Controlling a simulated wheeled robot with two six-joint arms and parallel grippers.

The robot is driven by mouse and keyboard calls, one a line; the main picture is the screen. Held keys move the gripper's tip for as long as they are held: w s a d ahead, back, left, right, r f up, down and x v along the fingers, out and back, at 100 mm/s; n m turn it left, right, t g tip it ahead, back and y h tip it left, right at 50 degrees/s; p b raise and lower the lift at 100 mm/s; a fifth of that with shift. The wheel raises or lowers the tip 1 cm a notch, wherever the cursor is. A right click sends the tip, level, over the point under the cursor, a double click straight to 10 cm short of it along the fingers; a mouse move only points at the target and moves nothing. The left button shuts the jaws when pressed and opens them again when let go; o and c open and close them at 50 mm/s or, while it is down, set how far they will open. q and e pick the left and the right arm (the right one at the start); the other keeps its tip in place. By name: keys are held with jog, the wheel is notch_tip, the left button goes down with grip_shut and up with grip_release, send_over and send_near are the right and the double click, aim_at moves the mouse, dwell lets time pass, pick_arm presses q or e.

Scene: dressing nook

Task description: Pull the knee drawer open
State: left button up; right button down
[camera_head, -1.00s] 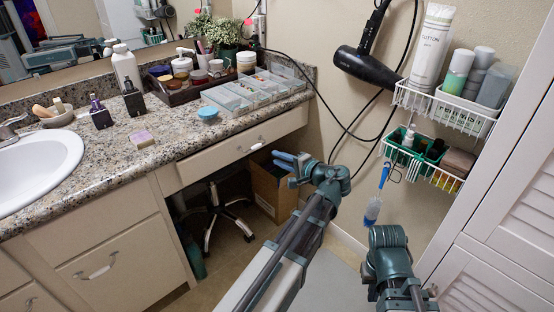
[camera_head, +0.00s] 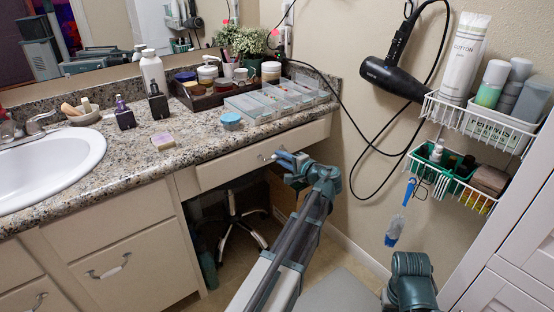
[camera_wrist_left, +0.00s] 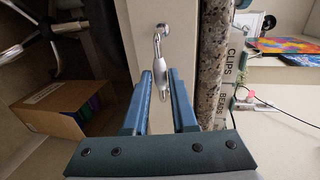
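The knee drawer (camera_head: 225,170) is the shallow cream drawer under the granite counter, above the knee space. It looks shut. Its metal handle (camera_wrist_left: 161,66) has a white middle grip; it also shows in the head view (camera_head: 264,156), partly behind my fingers. My left gripper (camera_head: 279,156) is at the drawer front. In the left wrist view its blue fingers (camera_wrist_left: 161,72) are open, one on each side of the handle's near part. I see no clear contact. Of my right arm only a teal part shows at the head view's bottom right; its fingers do not show.
Below the drawer are a chair base (camera_head: 240,222) and a cardboard box (camera_wrist_left: 65,110). The countertop (camera_head: 110,160) holds a divided organizer (camera_head: 275,101), a tray and bottles. A hair dryer (camera_head: 393,77) and wire baskets (camera_head: 465,120) hang on the wall at right.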

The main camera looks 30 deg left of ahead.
pick_arm(q)
jog(key=shift+x, duration=1.35)
grip_shut()
dwell(0.5)
